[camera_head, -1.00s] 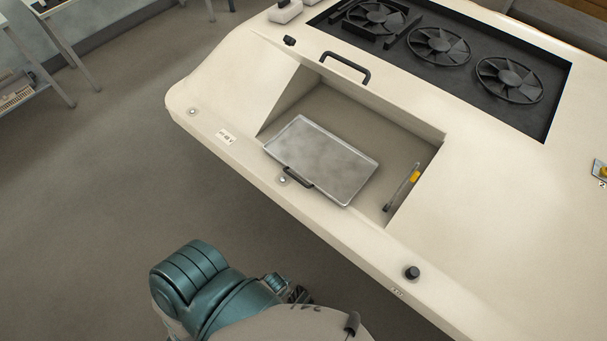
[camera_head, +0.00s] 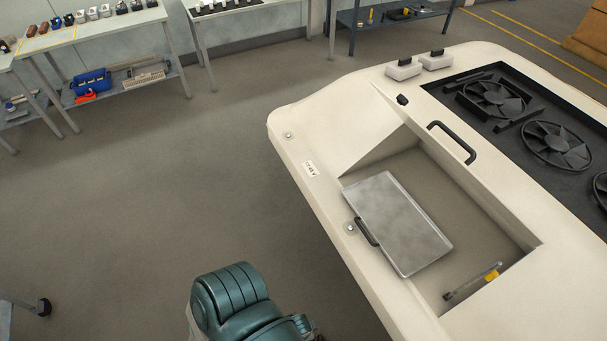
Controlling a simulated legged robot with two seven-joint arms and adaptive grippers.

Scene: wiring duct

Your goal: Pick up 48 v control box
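I cannot tell which thing is the 48 V control box. A flat grey metal lid (camera_head: 398,224) with a black handle (camera_head: 366,232) lies tilted over the open recess (camera_head: 455,205). A teal link of my own arm shows at the bottom. Neither gripper is in view.
Fans, one of them (camera_head: 556,146), sit in a black frame at the right. A black handle (camera_head: 452,143) stands by the recess, and a yellow-tipped rod (camera_head: 472,281) lies in it. Shelves with a blue toolbox (camera_head: 91,82) stand far left. The floor between is clear.

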